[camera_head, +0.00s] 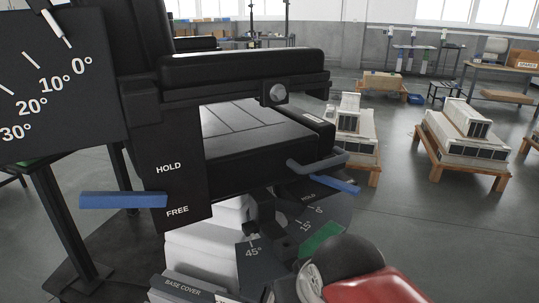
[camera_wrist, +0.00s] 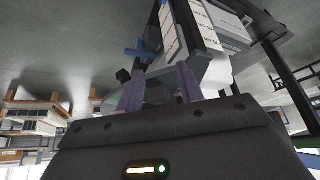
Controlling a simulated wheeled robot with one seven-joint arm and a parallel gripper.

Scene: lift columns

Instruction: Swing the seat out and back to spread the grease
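The black padded seat (camera_head: 265,140) shows in the middle of the head view, under a black armrest (camera_head: 240,67). A grey handle (camera_head: 318,162) with a blue bar (camera_head: 336,184) is at its front right corner. A lower dial plate (camera_head: 250,265) marked 15° and 45° has a green patch (camera_head: 322,242); a black block covers part of its scale. My gripper (camera_wrist: 160,88) shows in the wrist view with two purple fingers apart and nothing clearly between them. A blue bar (camera_wrist: 140,51) lies beyond the fingers. The fingers are not visible in the head view.
A blue lever (camera_head: 123,201) sits nearer FREE than HOLD. The angle plate (camera_head: 60,85) has its white pointer near 0°. Crates on pallets (camera_head: 465,145) stand on the right; open floor (camera_head: 415,220) lies between.

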